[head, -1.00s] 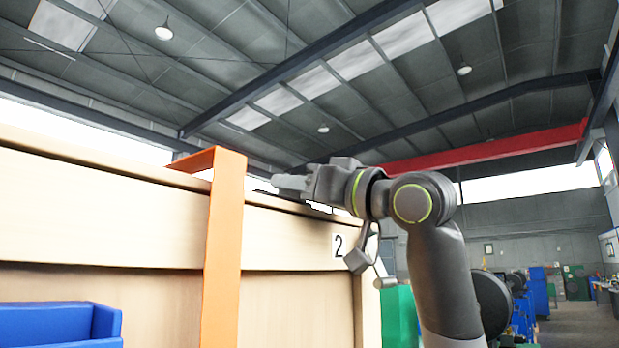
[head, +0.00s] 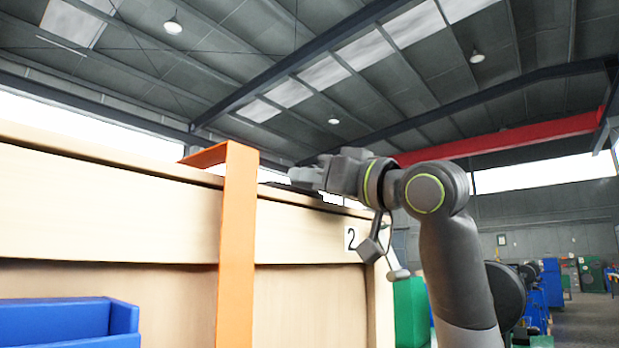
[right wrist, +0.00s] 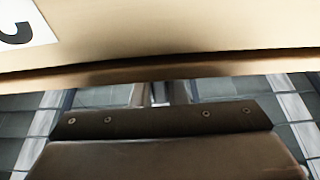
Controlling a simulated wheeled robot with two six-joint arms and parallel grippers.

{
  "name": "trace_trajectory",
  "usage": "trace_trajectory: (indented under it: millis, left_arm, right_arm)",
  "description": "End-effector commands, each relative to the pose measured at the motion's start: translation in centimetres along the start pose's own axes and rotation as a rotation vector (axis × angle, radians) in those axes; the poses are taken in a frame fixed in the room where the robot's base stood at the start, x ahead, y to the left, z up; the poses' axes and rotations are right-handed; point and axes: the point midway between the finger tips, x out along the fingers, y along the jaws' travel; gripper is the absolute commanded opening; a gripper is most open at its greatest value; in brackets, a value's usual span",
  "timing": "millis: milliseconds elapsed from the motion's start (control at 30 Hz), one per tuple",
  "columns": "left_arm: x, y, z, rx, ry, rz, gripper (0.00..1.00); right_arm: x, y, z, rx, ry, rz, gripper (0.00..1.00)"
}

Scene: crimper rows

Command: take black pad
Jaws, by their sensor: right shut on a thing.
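My right gripper (head: 297,176) reaches left along the top edge of the wooden shelf unit (head: 310,237), just right of the orange post (head: 237,240). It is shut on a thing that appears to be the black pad. Only a thin dark edge shows near its fingertips, and most of the pad is hidden behind the shelf top and the gripper. In the right wrist view a dark plate with screws (right wrist: 160,121) fills the lower middle, and I cannot tell whether it is part of my gripper. My left gripper is not in view.
The shelf's top board (right wrist: 180,30) lies very close to the right wrist. A label with the number 2 (head: 351,239) is on the shelf's right end. A blue bin (head: 60,322) sits at lower left. A green cabinet (head: 411,312) stands beyond the shelf.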

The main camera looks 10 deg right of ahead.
Motion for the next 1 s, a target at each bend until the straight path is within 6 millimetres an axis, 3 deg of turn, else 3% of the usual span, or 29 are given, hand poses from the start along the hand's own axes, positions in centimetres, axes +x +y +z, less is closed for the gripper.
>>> trace_trajectory:
  millis: [500, 1000]
  left_arm:
    - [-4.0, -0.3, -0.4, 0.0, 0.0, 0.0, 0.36]
    - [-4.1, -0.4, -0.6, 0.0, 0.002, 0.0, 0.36]
  right_arm:
    - [1.1, 0.0, -4.4, 0.0, 0.001, 0.0, 0.0]
    - [1.1, 0.0, -4.5, 0.0, 0.001, 0.0, 0.0]
